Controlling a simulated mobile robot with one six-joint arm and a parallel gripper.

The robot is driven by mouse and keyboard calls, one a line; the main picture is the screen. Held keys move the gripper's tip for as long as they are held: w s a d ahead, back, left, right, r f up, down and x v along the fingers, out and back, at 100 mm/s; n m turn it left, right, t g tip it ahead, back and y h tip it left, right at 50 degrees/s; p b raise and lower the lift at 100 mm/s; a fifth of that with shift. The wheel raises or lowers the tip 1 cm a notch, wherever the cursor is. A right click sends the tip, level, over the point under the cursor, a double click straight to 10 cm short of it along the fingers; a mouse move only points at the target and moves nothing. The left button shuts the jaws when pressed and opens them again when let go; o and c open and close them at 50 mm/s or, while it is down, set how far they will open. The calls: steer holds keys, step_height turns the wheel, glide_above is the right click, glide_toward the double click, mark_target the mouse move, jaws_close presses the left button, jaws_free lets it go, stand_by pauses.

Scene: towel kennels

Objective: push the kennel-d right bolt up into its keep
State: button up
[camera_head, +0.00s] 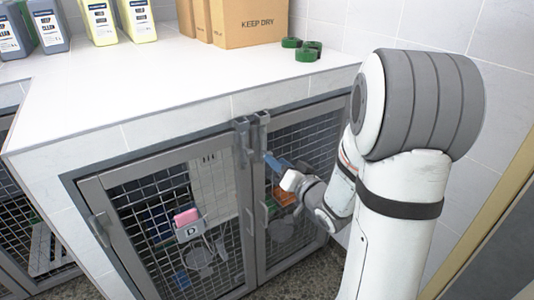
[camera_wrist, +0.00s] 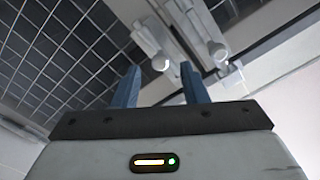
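The kennel's two mesh doors, left (camera_head: 165,220) and right (camera_head: 300,185), stand shut under a tiled counter. Two grey bolt fittings sit side by side at the top where the doors meet, the left one (camera_head: 241,126) and the right one (camera_head: 262,119). My gripper (camera_head: 268,158) is just below and right of the right fitting. In the wrist view, my gripper (camera_wrist: 160,70) has its two blue fingers apart, with nothing held. Beyond the fingertips are two pale bolt fittings, one (camera_wrist: 155,40) between them and one (camera_wrist: 205,35) further right. Contact and bolt height cannot be told.
The counter top (camera_head: 150,85) bears bottles (camera_head: 100,20), cardboard boxes (camera_head: 250,22) and green rolls (camera_head: 302,48). My arm fills the right side. A tiled wall (camera_head: 420,20) stands behind. Bare floor (camera_head: 310,265) shows in front of the right door.

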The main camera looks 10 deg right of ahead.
mark_target(267, 152)
steer(key=x, duration=0.6)
steer(key=shift+b, duration=0.4)
steer(key=shift+c, duration=0.3)
jaws_close()
steer(key=shift+r, duration=0.1)
